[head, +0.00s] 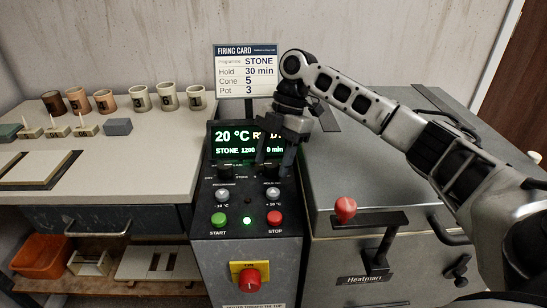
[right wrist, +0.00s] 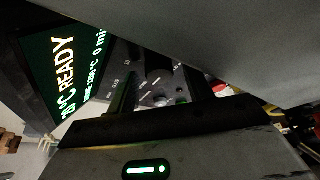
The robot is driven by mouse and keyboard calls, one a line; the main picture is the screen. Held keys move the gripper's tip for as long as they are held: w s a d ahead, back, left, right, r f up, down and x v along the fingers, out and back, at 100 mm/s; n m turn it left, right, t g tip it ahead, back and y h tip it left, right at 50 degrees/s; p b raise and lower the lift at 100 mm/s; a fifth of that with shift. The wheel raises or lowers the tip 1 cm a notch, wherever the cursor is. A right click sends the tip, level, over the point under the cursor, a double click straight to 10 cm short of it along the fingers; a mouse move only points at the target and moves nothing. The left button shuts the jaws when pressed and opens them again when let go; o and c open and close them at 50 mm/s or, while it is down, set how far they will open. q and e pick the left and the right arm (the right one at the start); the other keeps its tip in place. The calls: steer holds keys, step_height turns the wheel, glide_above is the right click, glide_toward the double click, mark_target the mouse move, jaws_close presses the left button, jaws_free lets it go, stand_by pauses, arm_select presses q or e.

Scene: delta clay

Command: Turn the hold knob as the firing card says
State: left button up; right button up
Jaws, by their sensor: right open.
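The firing card (head: 246,72) reads programme STONE, hold 30 min, cone 5, pot 3. The kiln display (head: 232,140) reads 20 °C, STONE 1200 and 0 min, partly covered by my gripper; READY shows on it in the right wrist view (right wrist: 62,72). The hold knob (head: 271,173) is the dark right-hand knob below the display, its top close under my right gripper (head: 275,157). My right gripper is open, pointing down. In the right wrist view the dark knob (right wrist: 158,77) shows between the fingers; I cannot tell whether they touch it. My left gripper is out of view.
The dark programme knob (head: 225,172) is to the left. Below are arrow buttons, a green START button (head: 218,219), a red STOP button (head: 275,217) and a red switch (head: 250,278). The kiln lid (head: 390,165) lies right; a bench with cups (head: 139,97) stands left.

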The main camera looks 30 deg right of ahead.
steer(key=shift+c, duration=0.2)
steer(key=c, duration=0.9)
